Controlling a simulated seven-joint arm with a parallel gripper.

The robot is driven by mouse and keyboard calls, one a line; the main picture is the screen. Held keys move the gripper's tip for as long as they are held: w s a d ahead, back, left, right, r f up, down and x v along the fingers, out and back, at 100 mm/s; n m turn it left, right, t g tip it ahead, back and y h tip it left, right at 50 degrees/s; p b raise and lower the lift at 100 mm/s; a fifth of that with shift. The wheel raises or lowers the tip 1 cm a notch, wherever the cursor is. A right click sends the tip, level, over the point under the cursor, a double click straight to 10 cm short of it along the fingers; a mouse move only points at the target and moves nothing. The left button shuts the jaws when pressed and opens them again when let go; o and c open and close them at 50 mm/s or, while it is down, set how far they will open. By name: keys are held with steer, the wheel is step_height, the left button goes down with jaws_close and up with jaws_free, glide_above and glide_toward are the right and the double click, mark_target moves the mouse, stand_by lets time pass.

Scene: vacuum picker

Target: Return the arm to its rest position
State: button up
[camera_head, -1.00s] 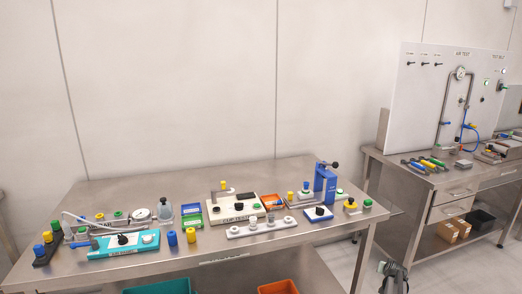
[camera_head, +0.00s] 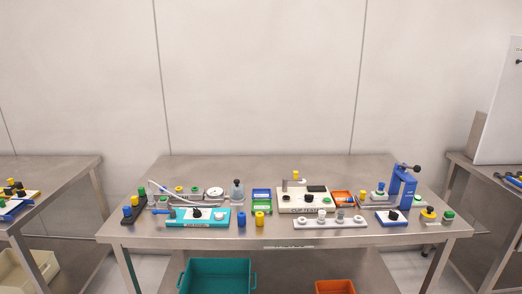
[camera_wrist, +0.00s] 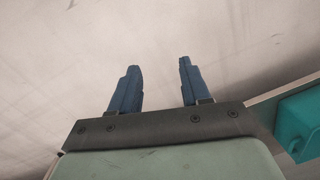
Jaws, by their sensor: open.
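My gripper (camera_wrist: 159,67) shows in the wrist view with its two blue fingers apart and nothing between them. Beyond the fingers is only a pale, bare surface, out of focus. A teal bin (camera_wrist: 302,125) shows at the right edge of the wrist view. In the head view my gripper and arm are not in view. The steel workbench (camera_head: 300,163) stands in the middle, with the same kind of teal bin (camera_head: 218,278) below its front edge.
The bench holds a teal fixture (camera_head: 182,219), a cream fixture (camera_head: 300,203), a blue press (camera_head: 404,187) and several small coloured parts. An orange bin (camera_head: 335,287) is below. Other benches stand left (camera_head: 60,170) and right (camera_head: 470,170). The bench's back strip is clear.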

steer(key=s+a+n+g, duration=0.1)
steer(key=s+a+g, duration=0.1)
steer(key=s, duration=0.5)
steer(key=s+a+n+g, duration=0.1)
steer(key=s+a+g, duration=0.1)
steer(key=s+a, duration=0.3)
steer(key=s+a+r+n+g+h, duration=0.1)
steer(key=s+a, duration=0.3)
steer(key=s, duration=0.6)
steer(key=shift+s+g, duration=0.35)
steer(key=shift+g, duration=0.25)
